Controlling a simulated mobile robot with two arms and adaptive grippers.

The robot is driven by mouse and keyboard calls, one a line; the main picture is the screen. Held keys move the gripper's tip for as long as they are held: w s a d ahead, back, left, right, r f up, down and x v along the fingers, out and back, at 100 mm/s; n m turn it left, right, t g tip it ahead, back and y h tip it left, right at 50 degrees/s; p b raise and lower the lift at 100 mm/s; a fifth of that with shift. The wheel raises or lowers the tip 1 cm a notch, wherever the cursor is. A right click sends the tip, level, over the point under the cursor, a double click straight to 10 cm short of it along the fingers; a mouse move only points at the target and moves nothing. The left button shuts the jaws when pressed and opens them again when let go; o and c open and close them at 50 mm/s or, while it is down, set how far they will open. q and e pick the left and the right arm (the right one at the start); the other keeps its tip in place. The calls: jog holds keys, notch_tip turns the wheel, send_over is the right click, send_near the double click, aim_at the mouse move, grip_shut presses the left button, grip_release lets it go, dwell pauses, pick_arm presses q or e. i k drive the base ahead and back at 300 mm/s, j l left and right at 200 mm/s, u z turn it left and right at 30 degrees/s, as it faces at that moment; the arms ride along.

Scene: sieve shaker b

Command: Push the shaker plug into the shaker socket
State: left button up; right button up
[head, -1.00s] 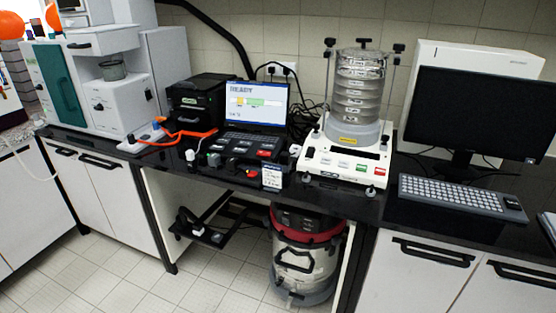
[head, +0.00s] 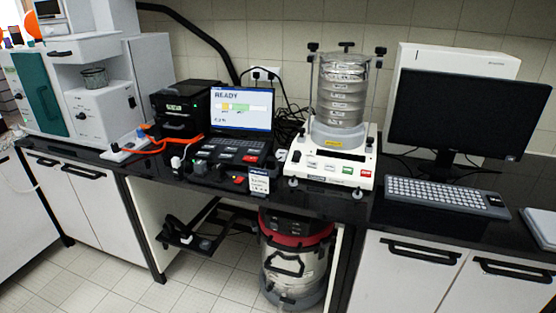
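The sieve shaker (head: 332,165) stands on the black counter, right of the laptop, with a clear stack of sieves (head: 342,95) on its white base. A small white plug-like piece (head: 176,163) is at the left end of the dark control panel; I cannot tell if it is the shaker plug. Another small white piece (head: 281,155) lies close to the left side of the shaker base. A wall outlet (head: 265,74) with dark cables is behind the laptop. I cannot make out for sure which socket is the shaker socket. Neither of my grippers shows.
A laptop (head: 242,108) reading READY stands behind the control panel (head: 230,172). A white power strip (head: 125,148) with an orange cable lies to the left. A monitor (head: 465,112) and keyboard (head: 447,197) are at the right. A vacuum (head: 292,262) stands under the counter.

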aim_at(271, 162)
jog(key=i+j, duration=0.45)
jog(key=j, duration=0.25)
jog(key=i+j+z, duration=0.1)
jog(key=i+j, duration=0.35)
jog(key=j, duration=0.25)
jog(key=i+j, duration=0.25)
jog(key=j, duration=0.15)
jog(key=i+j+z, duration=0.1)
jog(key=j, duration=0.25)
jog(key=i+j, duration=0.35)
jog(key=j, duration=0.05)
